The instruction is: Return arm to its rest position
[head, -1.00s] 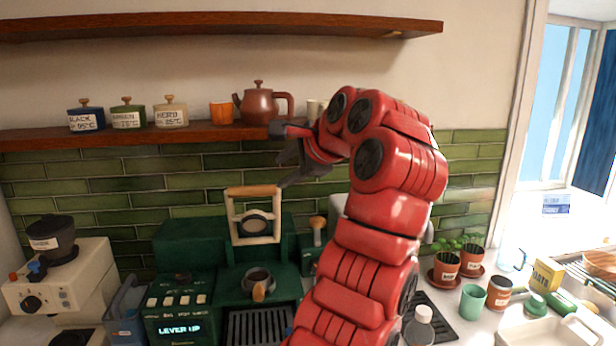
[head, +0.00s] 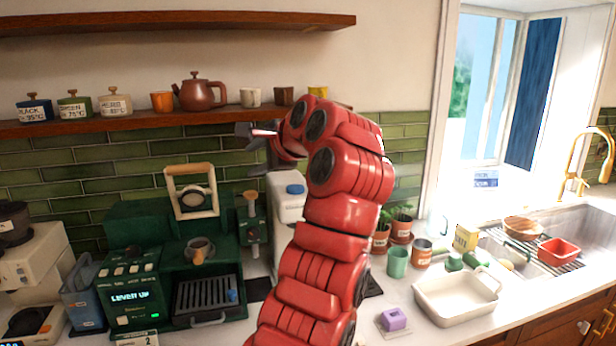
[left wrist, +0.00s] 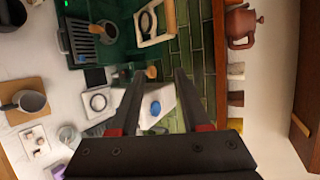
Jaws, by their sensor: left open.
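My red left arm (head: 322,240) rises from the bottom middle of the head view, bent at the top. Its left gripper (head: 250,150) points left, in front of the green tiles and just below the shelf edge. In the left wrist view the two dark fingers of the left gripper (left wrist: 160,76) stand apart with nothing held between them. Beyond them is a white appliance with a blue cap (left wrist: 155,108). My right gripper is in neither view.
The wooden shelf (head: 130,127) holds canisters, cups and a brown teapot (head: 200,94). Below stand a green coffee machine (head: 130,240) and the white appliance (head: 284,210). At right are potted herbs, a white basin (head: 450,303), a purple block (head: 393,319) and the sink (head: 597,250).

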